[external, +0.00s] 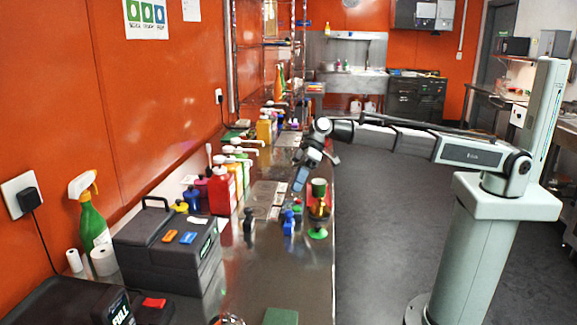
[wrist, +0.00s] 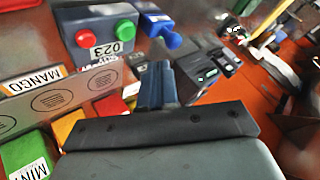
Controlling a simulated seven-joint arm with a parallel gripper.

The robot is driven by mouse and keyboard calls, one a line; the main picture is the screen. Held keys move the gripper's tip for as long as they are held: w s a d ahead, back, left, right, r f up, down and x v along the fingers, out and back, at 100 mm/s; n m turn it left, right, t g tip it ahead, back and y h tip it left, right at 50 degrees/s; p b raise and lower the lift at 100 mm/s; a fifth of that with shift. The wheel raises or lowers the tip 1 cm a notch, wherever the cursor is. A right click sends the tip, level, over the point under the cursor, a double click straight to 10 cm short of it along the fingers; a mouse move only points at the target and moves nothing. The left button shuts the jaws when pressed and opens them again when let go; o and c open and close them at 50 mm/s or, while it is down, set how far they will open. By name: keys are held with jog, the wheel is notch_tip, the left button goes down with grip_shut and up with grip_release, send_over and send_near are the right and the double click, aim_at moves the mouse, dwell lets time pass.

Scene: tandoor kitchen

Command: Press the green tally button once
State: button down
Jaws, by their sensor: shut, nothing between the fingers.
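The green tally button (wrist: 125,30) is a round dome on a grey box (wrist: 103,52) labelled 023, at the top of the wrist view. A red button (wrist: 88,38) sits to its left on the same box. My gripper (wrist: 157,75) is shut and empty; its dark fingers point toward the box side, below and to the right of the green button in the picture. No contact with the button shows. In the external view my gripper (external: 300,180) hangs over the counter near small coloured items, and I cannot clearly pick out the button there.
A rack with a MANGO label (wrist: 40,83) stands before the box, with coloured blocks below it. A blue object (wrist: 160,27) is right of the box.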

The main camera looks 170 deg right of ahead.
aim_at(298, 206)
jog(key=shift+f, duration=1.7)
jog(key=shift+f, duration=0.2)
dwell(0.8)
jog(key=shift+f, duration=0.25)
jog(key=shift+f, duration=0.45)
dwell(0.8)
jog(key=shift+r, duration=0.9)
jog(key=shift+r, duration=0.1)
jog(key=shift+r, duration=2.4)
